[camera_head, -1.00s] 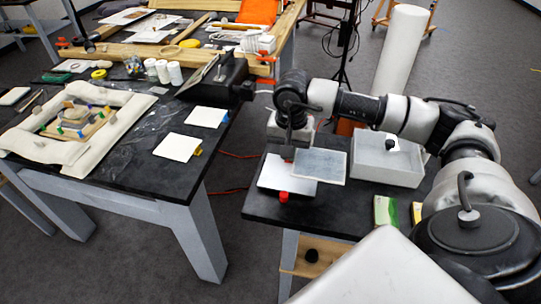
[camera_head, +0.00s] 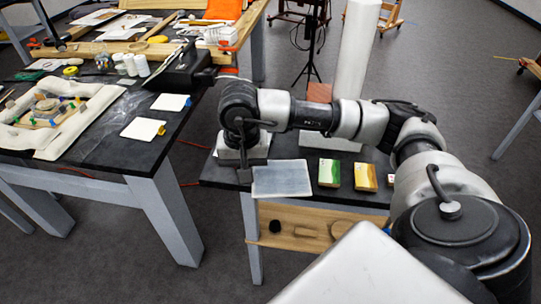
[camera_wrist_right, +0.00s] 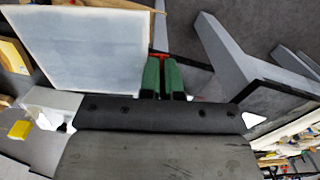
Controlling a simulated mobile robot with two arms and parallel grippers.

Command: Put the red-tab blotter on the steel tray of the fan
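My right gripper (camera_wrist_right: 163,76) points down at the left end of the small dark table. Its green fingers are close together, with a red tab between their tips in the right wrist view. The red-tab blotter (camera_wrist_right: 85,50) is a flat grey-blue sheet with a pale border beside the fingers. In the head view the blotter (camera_head: 281,178) lies flat, just right of the gripper, over the table's front edge. I cannot make out the steel tray of the fan; the sheet and my arm may hide it. My left gripper is out of view.
The small table (camera_head: 216,172) also holds a green box (camera_head: 329,173), a yellow box (camera_head: 365,177) and a pale bin behind my arm. A wooden shelf (camera_head: 310,222) sits below. The cluttered left table (camera_head: 105,140) carries two pale blotters and a black device (camera_head: 180,68).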

